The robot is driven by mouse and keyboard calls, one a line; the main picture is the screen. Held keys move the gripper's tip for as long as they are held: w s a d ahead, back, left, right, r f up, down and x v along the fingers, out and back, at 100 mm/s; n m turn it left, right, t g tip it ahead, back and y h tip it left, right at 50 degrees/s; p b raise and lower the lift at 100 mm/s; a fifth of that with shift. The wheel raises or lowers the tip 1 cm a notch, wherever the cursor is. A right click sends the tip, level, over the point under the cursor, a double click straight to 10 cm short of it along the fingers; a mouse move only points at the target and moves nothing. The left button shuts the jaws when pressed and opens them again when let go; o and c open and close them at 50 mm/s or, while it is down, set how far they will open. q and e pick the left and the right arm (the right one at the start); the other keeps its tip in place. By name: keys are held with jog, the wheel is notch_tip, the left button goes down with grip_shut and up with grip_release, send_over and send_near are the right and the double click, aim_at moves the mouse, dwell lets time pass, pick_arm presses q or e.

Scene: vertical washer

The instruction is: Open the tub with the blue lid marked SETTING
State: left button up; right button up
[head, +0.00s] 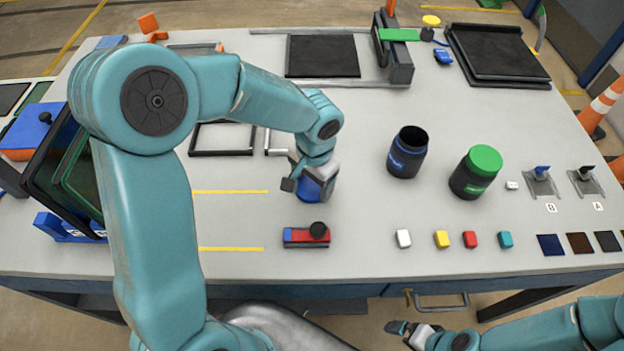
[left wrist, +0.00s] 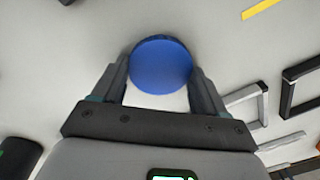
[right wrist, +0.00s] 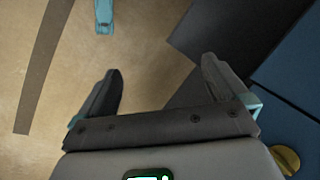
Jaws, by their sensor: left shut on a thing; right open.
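The tub with blue lettering (head: 407,152) stands upright on the table with its dark mouth open and no lid on it. Its lettering is too small to read surely. My left gripper (head: 303,186) is shut on a round blue lid (head: 308,196), left of the tub and apart from it. In the left wrist view the lid (left wrist: 160,65) sits between both fingers. I cannot tell whether the lid touches the table. My right gripper (head: 412,331) is open and empty, in front of the table; its spread fingers show in the right wrist view (right wrist: 160,95).
A dark tub with a green lid (head: 476,172) stands right of the open tub. Small coloured blocks (head: 441,239) line the front. A red and blue block with a black knob (head: 306,236) lies near the lid. Switches (head: 541,180) stand at the right.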

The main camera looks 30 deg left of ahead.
aim_at(314, 190)
pick_arm(q)
jog(key=shift+s+r, duration=0.1)
jog(key=shift+s, duration=0.05)
jog(key=o, duration=1.5)
jog(key=shift+f, duration=0.2)
jog(key=r, duration=0.8)
jog(key=r+p, duration=0.1)
jog(key=r, duration=0.3)
jog(key=shift+s+d+r, duration=0.1)
jog(key=shift+d+r, duration=0.15)
jog(key=shift+d, duration=0.05)
